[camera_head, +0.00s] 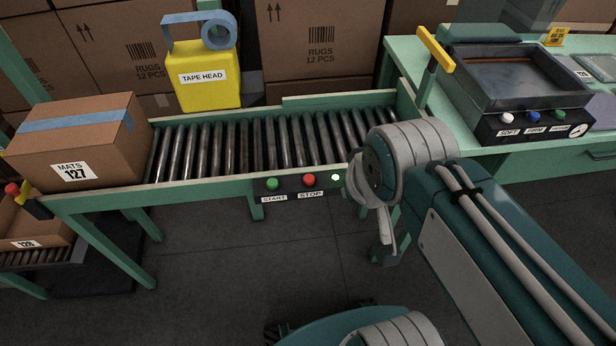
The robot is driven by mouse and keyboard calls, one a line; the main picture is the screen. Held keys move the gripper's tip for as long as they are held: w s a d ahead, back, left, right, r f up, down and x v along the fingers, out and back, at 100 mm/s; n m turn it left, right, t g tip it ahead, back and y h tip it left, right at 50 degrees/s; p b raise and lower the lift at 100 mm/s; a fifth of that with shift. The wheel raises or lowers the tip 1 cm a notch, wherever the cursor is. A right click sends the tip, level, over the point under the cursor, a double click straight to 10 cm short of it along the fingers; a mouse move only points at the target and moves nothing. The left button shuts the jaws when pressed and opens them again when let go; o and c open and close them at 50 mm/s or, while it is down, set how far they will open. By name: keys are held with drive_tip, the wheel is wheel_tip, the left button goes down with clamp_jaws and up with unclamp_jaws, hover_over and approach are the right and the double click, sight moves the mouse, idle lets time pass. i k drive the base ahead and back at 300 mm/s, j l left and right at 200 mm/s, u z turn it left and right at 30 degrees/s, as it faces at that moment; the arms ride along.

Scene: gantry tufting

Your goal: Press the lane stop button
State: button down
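The red stop button (309,180) sits on a dark control panel on the front rail of the roller conveyor (250,185), above a label reading STOP (310,195). A green start button (272,184) is to its left, above a START label. A small light (336,177) glows pale green to its right. My arm reaches in from the lower right, and its large grey joint shows just right of the panel. I cannot make out my gripper's fingers. Nothing visibly touches the stop button.
A box labelled MATS 127 (78,140) sits at the conveyor's left end. A yellow tape head (203,85) stands behind the rollers. A machine with several buttons (508,92) stands on the green bench at right. Stacked RUGS cartons (320,55) fill the back.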

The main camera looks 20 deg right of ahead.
sight(309, 180)
drive_tip(key=j+z, duration=0.4)
drive_tip(key=j, duration=0.15)
drive_tip(key=k+j+z, duration=0.1)
drive_tip(key=j+z, duration=0.35)
drive_tip(key=j, duration=0.1)
